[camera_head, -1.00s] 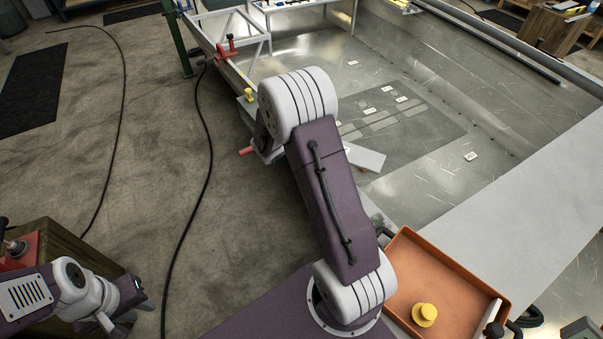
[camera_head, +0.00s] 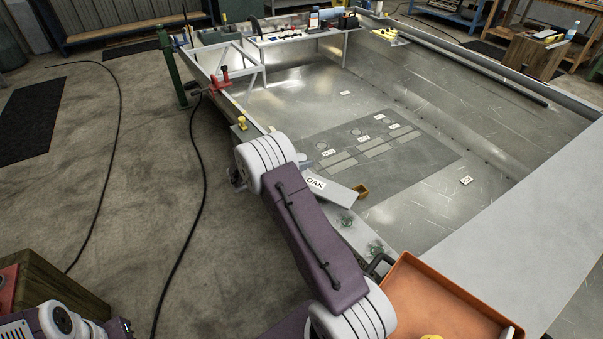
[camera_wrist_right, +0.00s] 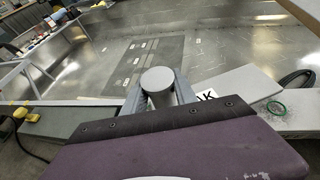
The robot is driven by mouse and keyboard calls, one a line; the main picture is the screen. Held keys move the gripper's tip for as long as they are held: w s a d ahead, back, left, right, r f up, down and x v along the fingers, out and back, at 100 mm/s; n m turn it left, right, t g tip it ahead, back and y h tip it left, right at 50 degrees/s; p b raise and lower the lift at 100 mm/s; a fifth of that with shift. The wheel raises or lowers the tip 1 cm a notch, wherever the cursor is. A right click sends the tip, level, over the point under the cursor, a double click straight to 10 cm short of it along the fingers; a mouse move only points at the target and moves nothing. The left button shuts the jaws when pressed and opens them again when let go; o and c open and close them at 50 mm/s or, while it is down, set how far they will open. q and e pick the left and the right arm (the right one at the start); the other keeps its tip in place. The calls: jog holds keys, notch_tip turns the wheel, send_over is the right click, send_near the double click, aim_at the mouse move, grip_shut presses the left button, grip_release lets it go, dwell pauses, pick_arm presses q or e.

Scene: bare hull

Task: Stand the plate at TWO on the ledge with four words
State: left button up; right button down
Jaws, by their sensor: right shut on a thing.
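A pale grey flat plate (camera_head: 338,195) with a white label reading OAK shows just right of my right arm in the head view. Its pale face and the letter K show at the right in the right wrist view (camera_wrist_right: 240,84). My right gripper (camera_wrist_right: 157,95) is shut on a round grey grip between its fingers. The plate lies close beside it; how the two join is hidden. In the head view this gripper is behind my arm. My left arm is at the bottom left, its fingers unclear. No word TWO is readable.
A dark panel (camera_head: 415,165) with small white labels lies on the metal hull floor. A yellow knob (camera_head: 241,124) and red clamp (camera_head: 222,76) stand along the left rim. An orange tray (camera_head: 400,275) is at the front.

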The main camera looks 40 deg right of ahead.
notch_tip(320, 180, down, 4)
jog(key=shift+f+b, duration=0.1)
jog(key=shift+b, duration=0.5)
jog(key=c, duration=1)
grip_release()
